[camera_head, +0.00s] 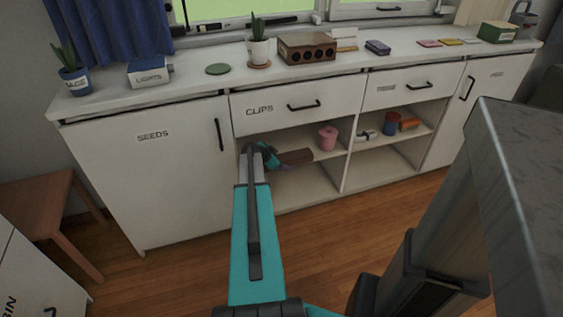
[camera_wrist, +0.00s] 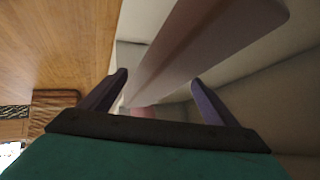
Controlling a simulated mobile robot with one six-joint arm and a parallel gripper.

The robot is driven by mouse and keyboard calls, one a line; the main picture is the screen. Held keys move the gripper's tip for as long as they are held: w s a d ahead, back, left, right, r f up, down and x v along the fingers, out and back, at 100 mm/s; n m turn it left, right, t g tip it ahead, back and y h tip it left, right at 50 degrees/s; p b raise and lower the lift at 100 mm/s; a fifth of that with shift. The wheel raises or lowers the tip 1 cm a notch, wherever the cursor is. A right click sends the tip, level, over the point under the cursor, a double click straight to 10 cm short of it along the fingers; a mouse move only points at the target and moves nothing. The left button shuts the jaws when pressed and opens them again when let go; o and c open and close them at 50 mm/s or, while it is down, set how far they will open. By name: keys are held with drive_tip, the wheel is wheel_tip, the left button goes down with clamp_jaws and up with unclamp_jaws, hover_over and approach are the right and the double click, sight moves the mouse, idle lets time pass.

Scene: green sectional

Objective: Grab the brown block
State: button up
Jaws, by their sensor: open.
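A long brown block (camera_head: 296,157) lies in the upper open shelf under the CLIPS drawer. In the wrist view the brown block (camera_wrist: 205,40) is large and close, running slantwise from between my fingers to the upper right. My gripper (camera_head: 272,158) is at the shelf opening, at the block's left end. In the wrist view my gripper (camera_wrist: 159,78) has its two fingers spread, one on each side of the block's near part. I cannot tell whether either finger touches it. My arm hides part of the shelf's left side.
A pink cup-like object (camera_head: 327,137) stands right of the block. The shelf divider (camera_head: 346,155) separates it from a blue cup (camera_head: 391,123) and an orange item (camera_head: 409,124). A brown holed brick (camera_head: 307,48) sits on the countertop (camera_head: 222,86). The lower shelf is bare.

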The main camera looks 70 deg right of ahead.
sight(285, 155)
idle(0.4)
drive_tip(key=c, duration=1)
drive_tip(key=shift+r, duration=0.35)
drive_tip(key=c, duration=0.6)
drive_tip(key=shift+r, duration=0.35)
wheel_tip(285, 155, up, 2)
drive_tip(key=shift+r, duration=0.1)
drive_tip(key=s+a, duration=0.3)
drive_tip(key=a, duration=0.4)
drive_tip(key=s+a+r, duration=0.1)
drive_tip(key=s+a, duration=0.2)
drive_tip(key=a, duration=0.4)
drive_tip(key=shift+s+a+r+b, duration=0.2)
drive_tip(key=shift+s+a+b, duration=0.1)
drive_tip(key=shift+c, duration=0.2)
